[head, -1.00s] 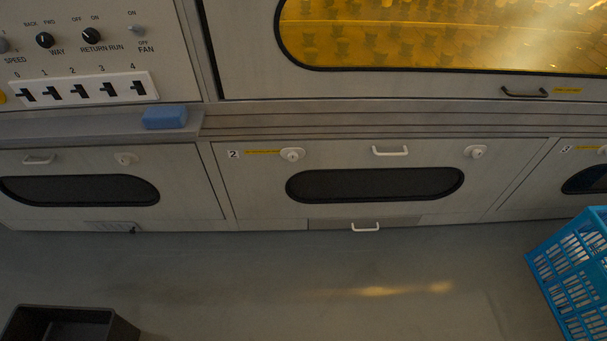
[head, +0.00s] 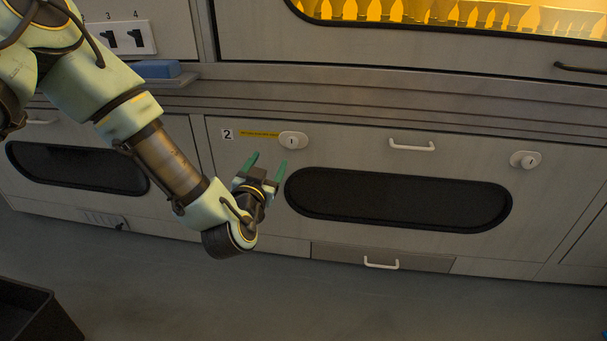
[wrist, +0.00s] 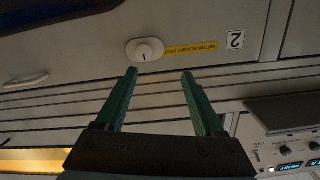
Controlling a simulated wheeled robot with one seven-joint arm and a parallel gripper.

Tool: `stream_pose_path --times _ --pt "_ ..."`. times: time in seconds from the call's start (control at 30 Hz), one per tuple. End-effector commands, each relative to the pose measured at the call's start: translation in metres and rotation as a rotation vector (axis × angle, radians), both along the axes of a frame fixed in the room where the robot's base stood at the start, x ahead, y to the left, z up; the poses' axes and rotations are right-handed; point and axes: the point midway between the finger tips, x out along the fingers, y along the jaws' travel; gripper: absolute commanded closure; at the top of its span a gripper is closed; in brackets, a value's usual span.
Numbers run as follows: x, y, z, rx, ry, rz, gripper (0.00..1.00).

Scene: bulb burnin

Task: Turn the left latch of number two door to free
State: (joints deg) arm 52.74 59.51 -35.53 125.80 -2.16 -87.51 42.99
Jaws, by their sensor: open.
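The number two door (head: 250,170) is a grey panel with a "2" label, a yellow strip, a white handle (head: 411,146) and a dark oval window. Its left latch (head: 293,141) is a white oval knob with a small dark mark on its face. My gripper (head: 268,162) is open and empty, with green fingers, just below and left of that latch and apart from it. In the wrist view, which is upside down, the left latch (wrist: 145,51) lies beyond the fingertips (wrist: 159,74). The right latch (head: 524,160) is a similar white knob.
A blue block (head: 157,69) sits on the ledge at upper left. A drawer with a white handle (head: 381,264) is below the door. A dark bin (head: 35,315) stands on the floor at lower left. The floor ahead is clear.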

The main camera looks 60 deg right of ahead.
Motion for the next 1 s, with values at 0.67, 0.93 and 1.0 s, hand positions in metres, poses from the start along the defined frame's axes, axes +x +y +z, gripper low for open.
stream_pose_path --times 0.67,0.93,1.0 --pt "0.003 -0.076 -0.014 -0.055 -0.015 0.01 0.3" --pt "0.011 -0.103 -0.013 -0.054 -0.016 0.008 0.3" --pt "0.012 -0.106 -0.013 -0.053 -0.015 0.007 0.3"
